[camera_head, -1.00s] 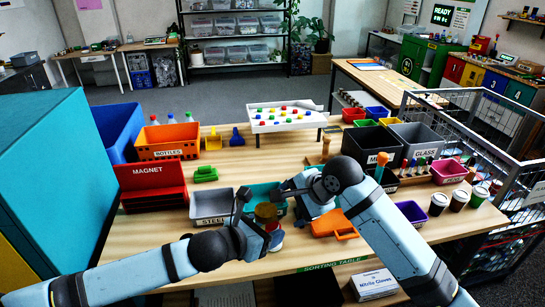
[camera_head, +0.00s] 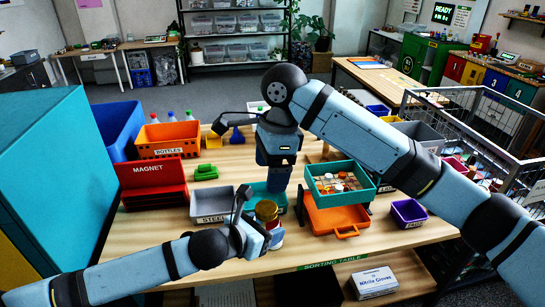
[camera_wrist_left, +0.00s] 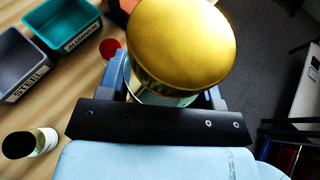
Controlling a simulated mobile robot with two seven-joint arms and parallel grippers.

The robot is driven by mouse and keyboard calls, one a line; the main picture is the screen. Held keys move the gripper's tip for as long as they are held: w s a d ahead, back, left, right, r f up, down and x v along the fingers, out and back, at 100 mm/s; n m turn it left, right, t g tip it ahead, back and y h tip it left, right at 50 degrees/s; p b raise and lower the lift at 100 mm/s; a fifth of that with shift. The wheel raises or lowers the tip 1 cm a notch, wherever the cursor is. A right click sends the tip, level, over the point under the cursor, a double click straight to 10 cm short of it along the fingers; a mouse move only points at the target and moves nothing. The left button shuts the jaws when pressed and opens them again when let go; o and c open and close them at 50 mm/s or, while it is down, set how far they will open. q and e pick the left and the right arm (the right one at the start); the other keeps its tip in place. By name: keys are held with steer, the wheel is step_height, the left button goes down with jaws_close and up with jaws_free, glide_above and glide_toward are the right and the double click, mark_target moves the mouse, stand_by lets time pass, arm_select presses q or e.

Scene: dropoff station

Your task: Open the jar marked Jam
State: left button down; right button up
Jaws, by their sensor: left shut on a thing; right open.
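A glass jar with a gold lid (camera_head: 267,210) stands in my left gripper (camera_head: 262,236) near the table's front, with the lid on. My left gripper is shut on the jar's body below the lid. In the left wrist view the gold lid (camera_wrist_left: 180,45) fills the top middle and hides most of the jar; its label cannot be read. My right gripper (camera_head: 278,187) points down above and just behind the lid. It is open and empty; its fingertips overlap in the head view.
A grey STEEL bin (camera_head: 210,206) and a teal ALUMINUM bin (camera_wrist_left: 40,22) stand behind the jar. A teal tray of small parts (camera_head: 316,180) sits at an orange bin (camera_head: 318,221) on the right. A dark-topped container (camera_wrist_left: 20,146) shows in the left wrist view.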

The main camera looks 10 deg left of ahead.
mark_target(264, 208)
steer(key=f, duration=0.3)
steer(key=a+f, duration=0.1)
steer(key=f, duration=0.5)
steer(key=shift+s+a+f, duration=0.1)
steer(key=shift+s+a, duration=0.05)
steer(key=shift+s, duration=0.05)
steer(key=c, duration=1.1)
steer(key=shift+n, duration=1.8)
steer(key=o, duration=1)
